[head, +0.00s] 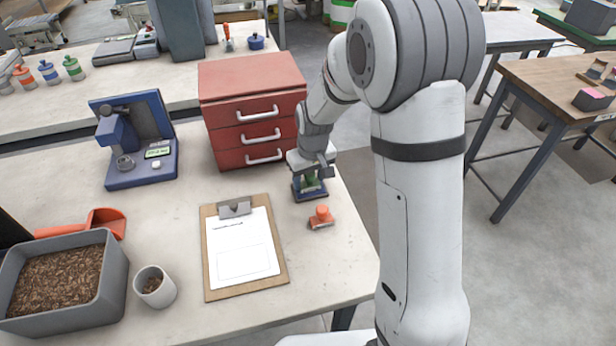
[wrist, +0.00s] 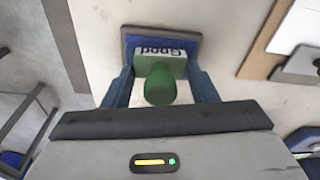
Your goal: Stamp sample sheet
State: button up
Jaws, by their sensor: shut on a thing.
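My gripper (head: 311,176) is shut on a green stamp (wrist: 160,88) with a white label reading "Good". The stamp's handle sits between the two fingers in the wrist view. Below it is a blue ink pad (head: 310,194), also seen behind the stamp in the wrist view (wrist: 132,42). The stamp is at the pad; whether it touches is hidden. An orange-red stamp (head: 321,214) stands on the table just in front of the pad. The white sample sheet (head: 240,247) lies on a brown clipboard (head: 215,288) under a grey clip (head: 235,209), left of the pad.
A red drawer cabinet (head: 248,85) stands behind my gripper. A blue instrument (head: 140,160) is at the back left. A grey bin of pellets (head: 115,275), a small cup (head: 154,287) and an orange scoop (head: 105,222) are on the left. The table's right edge is close to the pad.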

jog(key=shift+r+p, duration=2.2)
jog(key=shift+r, duration=1.3)
jog(key=shift+s, duration=0.1)
